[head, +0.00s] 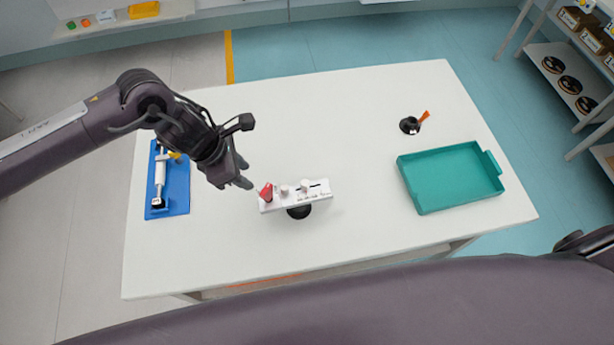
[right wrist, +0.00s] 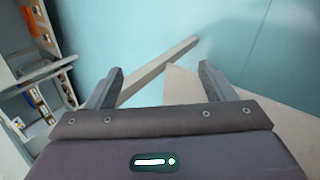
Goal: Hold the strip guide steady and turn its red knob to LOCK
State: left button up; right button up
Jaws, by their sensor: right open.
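The strip guide (head: 322,193) is a white block on a round black base near the middle of the table in the head view. Its red knob (head: 266,192) is at its left end; small pale knobs and a slot line its top. The LOCK marking is too small to read. My left gripper (head: 245,174) is just up and left of the red knob, apart from it, with a gap between its fingers and nothing in them. My right gripper (right wrist: 158,82) is open and empty in the right wrist view, with no strip guide there.
The white table (head: 350,115) has a blue mat (head: 180,201) with a white tool at left. A teal tray (head: 450,180) and a black holder (head: 409,126) with an orange piece are at right. The table between is clear. Shelves (head: 560,75) stand beyond, upper right.

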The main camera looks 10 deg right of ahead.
jog(key=w+d+r+m+g+h, duration=0.1)
jog(key=w+d+r+m+h, duration=0.2)
jog(key=d+r, duration=0.9)
jog(key=w+d+r+m+h, duration=0.1)
jog(key=w+d+r+h, duration=0.3)
jog(key=d+r, duration=0.85)
jog(key=w, duration=0.3)
jog(key=w+m, duration=0.1)
jog(key=w, duration=0.2)
jog(key=w+a+m, duration=0.1)
jog(key=w, duration=0.2)
jog(key=shift+w+r+t, duration=0.1)
jog(key=shift+r+t, duration=0.3)
jog(key=w+a+r+m+t, duration=0.1)
jog(key=w+a+r+m, duration=0.15)
jog(key=w, duration=0.35)
jog(key=w+a+r+m+t, duration=0.1)
jog(key=w+a+r+m, duration=0.1)
jog(key=w+a+r, duration=0.3)
jog(key=m+g+y, duration=0.2)
jog(key=m+y, duration=0.7)
jog(key=y, duration=0.4)
send_over(307, 192)
jog(key=shift+d+f, duration=0.15)
jog(key=shift+f, duration=0.35)
jog(key=shift+a+f, duration=0.1)
jog(key=shift+a, duration=0.1)
notch_tip(307, 192, down, 7)
jog(key=shift+f, duration=0.2)
